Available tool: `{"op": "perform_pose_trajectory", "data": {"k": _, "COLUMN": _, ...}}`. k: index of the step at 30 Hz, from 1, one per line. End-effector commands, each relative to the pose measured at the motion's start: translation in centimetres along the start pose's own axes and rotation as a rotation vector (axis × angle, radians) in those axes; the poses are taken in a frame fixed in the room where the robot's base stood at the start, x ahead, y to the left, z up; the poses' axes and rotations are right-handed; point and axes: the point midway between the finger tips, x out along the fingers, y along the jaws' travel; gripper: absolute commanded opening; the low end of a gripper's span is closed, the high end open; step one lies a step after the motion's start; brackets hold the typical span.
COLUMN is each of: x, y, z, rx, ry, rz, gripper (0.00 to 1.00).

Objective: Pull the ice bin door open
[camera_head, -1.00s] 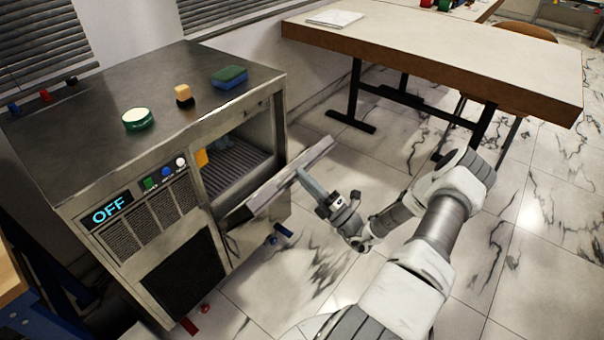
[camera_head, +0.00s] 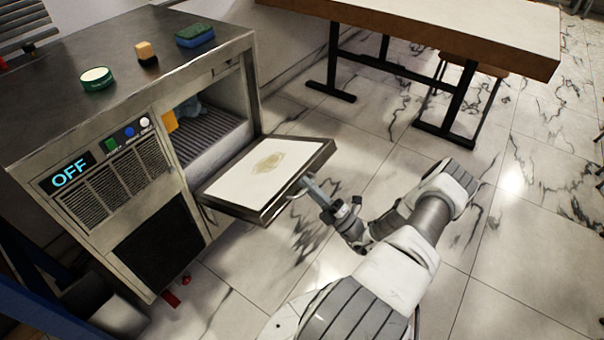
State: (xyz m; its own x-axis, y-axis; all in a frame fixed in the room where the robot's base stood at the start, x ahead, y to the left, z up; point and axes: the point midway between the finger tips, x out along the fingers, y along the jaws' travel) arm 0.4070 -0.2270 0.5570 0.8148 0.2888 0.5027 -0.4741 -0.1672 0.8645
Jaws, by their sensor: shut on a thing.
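The ice bin door (camera_head: 235,186) is a flat panel hinged low on the front of the steel ice machine (camera_head: 55,127). It is swung down to about level, with its white inner face up and a brown stain on it. My gripper (camera_head: 308,187) is shut at the door's outer right edge, where the handle is; the handle itself is mostly hidden by the fingers. The bin opening (camera_head: 212,135) shows a ribbed grey floor, an orange-yellow item (camera_head: 169,122) and a bluish crumpled item (camera_head: 188,107) inside.
A green-rimmed round tin (camera_head: 96,78), a yellow block (camera_head: 146,53) and a blue-green sponge (camera_head: 194,35) lie on the machine top. A table (camera_head: 440,28) with dark legs stands behind. Marble floor right of the door is mostly clear.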

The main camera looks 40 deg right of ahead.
Motion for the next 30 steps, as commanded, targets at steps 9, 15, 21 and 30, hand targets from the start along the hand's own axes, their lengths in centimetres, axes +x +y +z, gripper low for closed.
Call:
{"op": "perform_pose_trajectory", "data": {"k": 9, "x": -3.1, "y": -3.8, "z": -0.5, "rx": 0.009, "ry": 0.008, "rz": 0.117, "gripper": 0.00}}
{"op": "perform_pose_trajectory", "data": {"k": 15, "x": -4.1, "y": -4.8, "z": -0.6, "rx": 0.010, "ry": 0.009, "rz": 0.163, "gripper": 0.00}}
{"op": "perform_pose_trajectory", "data": {"k": 21, "x": -4.6, "y": -5.3, "z": -0.6, "rx": 0.012, "ry": 0.011, "rz": 0.186, "gripper": 0.00}}
{"op": "perform_pose_trajectory", "data": {"k": 30, "x": -4.7, "y": -5.4, "z": -0.7, "rx": 0.014, "ry": 0.012, "rz": 0.191, "gripper": 0.00}}
